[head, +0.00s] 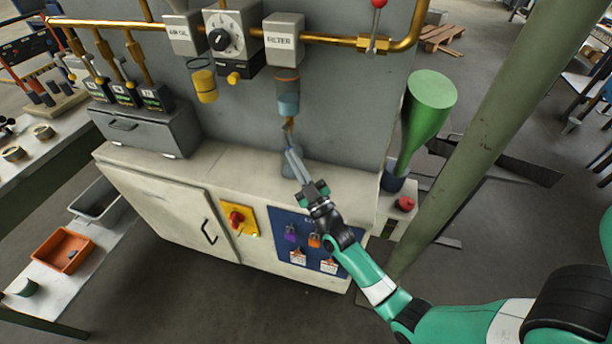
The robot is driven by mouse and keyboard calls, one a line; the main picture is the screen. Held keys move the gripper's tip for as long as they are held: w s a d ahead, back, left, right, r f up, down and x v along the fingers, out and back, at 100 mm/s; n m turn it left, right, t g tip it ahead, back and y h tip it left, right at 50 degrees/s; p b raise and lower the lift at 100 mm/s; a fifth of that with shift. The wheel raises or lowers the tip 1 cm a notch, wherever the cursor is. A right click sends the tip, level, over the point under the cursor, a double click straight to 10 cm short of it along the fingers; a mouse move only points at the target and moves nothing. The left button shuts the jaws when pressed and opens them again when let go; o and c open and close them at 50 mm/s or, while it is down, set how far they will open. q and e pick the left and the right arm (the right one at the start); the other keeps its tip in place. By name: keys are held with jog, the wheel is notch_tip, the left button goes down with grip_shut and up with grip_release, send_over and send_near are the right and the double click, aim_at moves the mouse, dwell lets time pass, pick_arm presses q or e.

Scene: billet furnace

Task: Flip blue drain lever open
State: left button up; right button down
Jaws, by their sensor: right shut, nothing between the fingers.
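The filter unit (283,42) hangs on the brass pipe, with a bowl (288,98) below it that is brown above and blue-grey below. A small brass drain fitting (289,122) sticks out under the bowl. A small bluish part at this fitting may be the drain lever, but it is too small to tell its position. My left gripper is not in view.
A grey container (293,172) stands on the cabinet top (240,172) behind my right fingers. A regulator with a dial (226,38) is left of the filter. A green cone (427,105) and a slanted green post (490,130) stand to the right.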

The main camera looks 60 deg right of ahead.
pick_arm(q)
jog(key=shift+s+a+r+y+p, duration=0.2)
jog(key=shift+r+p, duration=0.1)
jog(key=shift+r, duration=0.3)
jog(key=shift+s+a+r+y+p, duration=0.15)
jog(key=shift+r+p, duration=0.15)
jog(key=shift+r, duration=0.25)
pick_arm(e)
jog(key=w+a+f+v, duration=0.1)
jog(key=v, duration=1)
jog(key=shift+f, duration=0.2)
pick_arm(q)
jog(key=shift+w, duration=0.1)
pick_arm(e)
jog(key=shift+w+a, duration=0.1)
jog(key=shift+a, duration=0.05)
